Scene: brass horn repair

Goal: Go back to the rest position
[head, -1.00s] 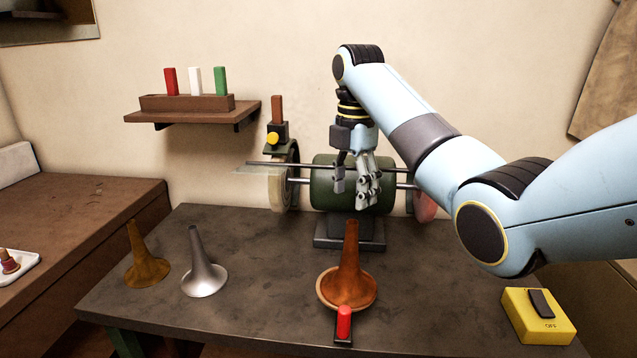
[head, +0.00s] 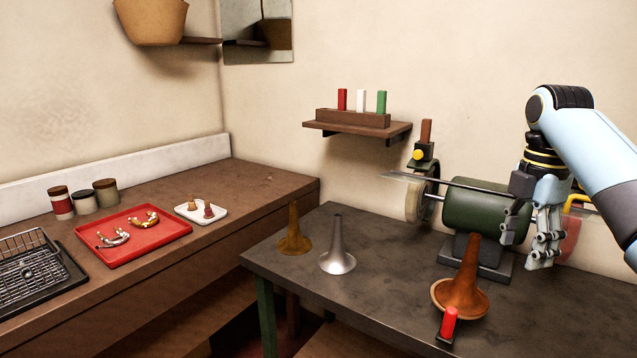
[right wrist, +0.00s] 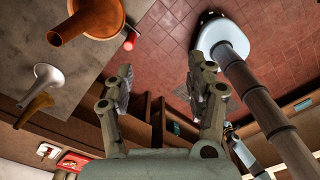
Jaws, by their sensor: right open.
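My right gripper (head: 526,248) hangs fingers-down in front of the green grinder at the right of the head view. It is open and empty, with its two fingers wide apart in the right wrist view (right wrist: 160,85). It is above and to the right of the copper horn bell (head: 465,287), apart from it. My left gripper is not in view.
A silver bell (head: 337,255) and a brass bell (head: 294,235) stand on the dark bench (head: 385,300). A polishing machine (head: 470,208) stands behind. A red tray (head: 150,249) lies on the left counter. A wall shelf (head: 355,130) holds colored bars. Floor tiles (right wrist: 165,45) are clear.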

